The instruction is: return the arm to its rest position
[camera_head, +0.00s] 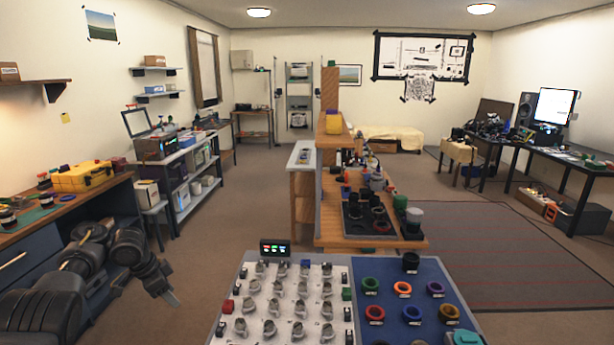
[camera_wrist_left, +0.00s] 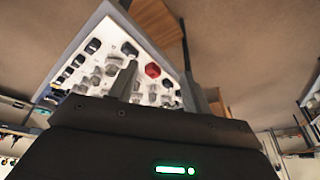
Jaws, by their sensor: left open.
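My left arm (camera_head: 85,270) comes in from the lower left in the head view. Its gripper (camera_head: 170,296) hangs over the floor, left of the white and blue board and apart from it. In the left wrist view the two fingers of the gripper (camera_wrist_left: 160,82) stand apart with nothing between them. The white board (camera_wrist_left: 85,60) with its grey parts shows behind the fingers at an angle. My right gripper is in neither view.
The white panel (camera_head: 233,331) holds rows of grey parts; the blue panel (camera_head: 388,324) holds coloured rings. A wooden bench (camera_head: 400,243) stands behind. A dark workbench (camera_head: 20,262) with a yellow case (camera_head: 83,177) is at left. Open floor (camera_head: 220,225) lies between.

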